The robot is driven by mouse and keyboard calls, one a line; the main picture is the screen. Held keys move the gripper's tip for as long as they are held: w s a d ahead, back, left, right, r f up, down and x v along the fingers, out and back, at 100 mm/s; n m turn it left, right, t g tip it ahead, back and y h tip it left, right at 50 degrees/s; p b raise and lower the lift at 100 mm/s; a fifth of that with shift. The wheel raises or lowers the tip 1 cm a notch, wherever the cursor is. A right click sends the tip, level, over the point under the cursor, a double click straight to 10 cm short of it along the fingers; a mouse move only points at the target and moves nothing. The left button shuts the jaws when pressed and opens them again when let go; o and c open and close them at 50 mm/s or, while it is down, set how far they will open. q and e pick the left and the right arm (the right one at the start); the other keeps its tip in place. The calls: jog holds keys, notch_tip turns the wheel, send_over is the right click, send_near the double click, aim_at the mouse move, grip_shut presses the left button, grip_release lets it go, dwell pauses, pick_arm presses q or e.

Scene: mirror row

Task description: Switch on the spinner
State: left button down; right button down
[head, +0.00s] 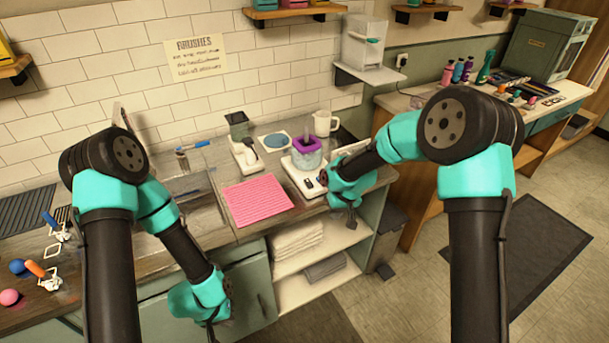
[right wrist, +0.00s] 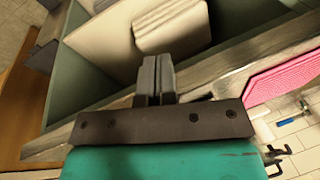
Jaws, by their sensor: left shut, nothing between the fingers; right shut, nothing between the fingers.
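A white device (head: 295,183), which looks like the spinner, stands near the counter's front edge in the head view. A grey bowl with a purple rim (head: 306,150) sits on top of it. Small dark controls (head: 322,178) show on its front right; their setting is too small to tell. My right gripper (head: 352,222) is just right of and below the device, at the counter's front edge. In the right wrist view its fingers (right wrist: 155,78) are together and empty. My left gripper (head: 212,325) hangs low before the cabinet, shut, away from the device.
A white jug (head: 322,122), a blue disc (head: 277,141) and a dark-topped white appliance (head: 244,152) stand behind. Shelves with folded towels (head: 298,238) lie below the counter. A grey bin (head: 384,240) stands right.

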jog(key=w+a+r+n+h, duration=0.1)
jog(key=w+a+r, duration=0.2)
jog(key=r, duration=0.2)
jog(key=w+a+r+n, duration=0.1)
jog(key=w+a+r, duration=0.15)
jog(key=r, duration=0.35)
notch_tip(320, 180, up, 10)
jog(key=t+h, duration=0.1)
send_over(305, 179)
jog(key=s+d, duration=0.1)
jog(key=s, duration=0.2)
jog(key=shift+d, duration=0.1)
jog(key=shift+f, duration=0.1)
jog(key=w+f, duration=0.1)
jog(key=f, duration=0.3)
jog(key=a+f, duration=0.1)
jog(key=f, duration=0.4)
jog(key=w+f, duration=0.1)
jog(key=f, duration=0.3)
jog(key=shift+w+a+f, duration=0.15)
jog(key=shift+w+f, duration=0.15)
